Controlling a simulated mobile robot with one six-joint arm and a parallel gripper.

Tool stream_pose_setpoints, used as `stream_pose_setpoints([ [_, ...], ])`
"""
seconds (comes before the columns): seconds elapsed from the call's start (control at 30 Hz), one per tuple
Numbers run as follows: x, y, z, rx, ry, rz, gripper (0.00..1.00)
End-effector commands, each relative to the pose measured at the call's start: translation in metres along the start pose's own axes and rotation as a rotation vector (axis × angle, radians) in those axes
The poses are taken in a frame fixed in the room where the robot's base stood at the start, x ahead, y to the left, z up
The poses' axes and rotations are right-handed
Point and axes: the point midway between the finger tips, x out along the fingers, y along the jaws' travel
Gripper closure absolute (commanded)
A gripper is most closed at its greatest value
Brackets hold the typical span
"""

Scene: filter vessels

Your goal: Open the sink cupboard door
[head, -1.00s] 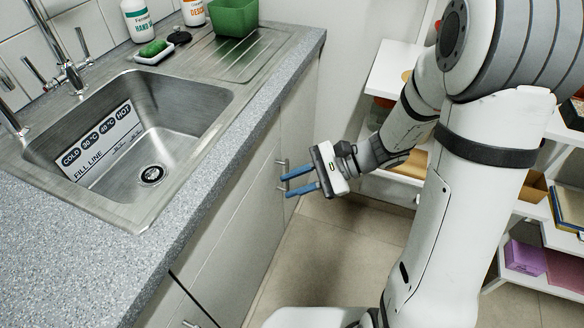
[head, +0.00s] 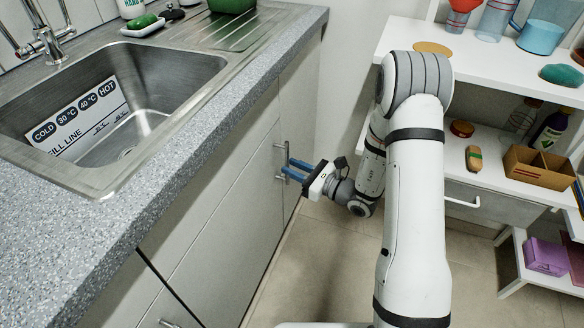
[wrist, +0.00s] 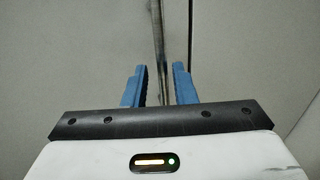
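The pale grey sink cupboard door (head: 222,215) is below the worktop and looks shut. A slim upright metal handle (head: 284,158) stands near its right end, by a vertical seam. My gripper (head: 290,171) is at the handle, with its blue fingers pointing at the cupboard front. In the wrist view the fingers (wrist: 160,83) are open, and the handle bar (wrist: 160,40) shows upright in the gap between them. The bar appears apart from both fingers. The lower end of the bar is hidden behind my gripper body.
The sink (head: 130,105) is set in a speckled grey worktop (head: 170,160) above the door. White shelves (head: 480,70) with boxes and bottles stand at the right. Tiled floor (head: 310,255) in front of the cupboard is clear.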

Motion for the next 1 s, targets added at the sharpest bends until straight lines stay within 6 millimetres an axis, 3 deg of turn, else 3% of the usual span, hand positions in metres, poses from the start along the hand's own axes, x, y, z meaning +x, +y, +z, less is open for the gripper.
stream_pose_setpoints([
  [0.2,0.022,0.0,-0.001,-0.001,0.001,0.002,0.75],
  [0.5,0.025,0.0,0.0,-0.001,0.001,0.002,0.75],
  [0.8,0.025,0.001,0.0,0.0,0.001,0.004,0.99],
  [1.0,0.025,0.003,0.0,0.001,0.002,0.007,1.0],
])
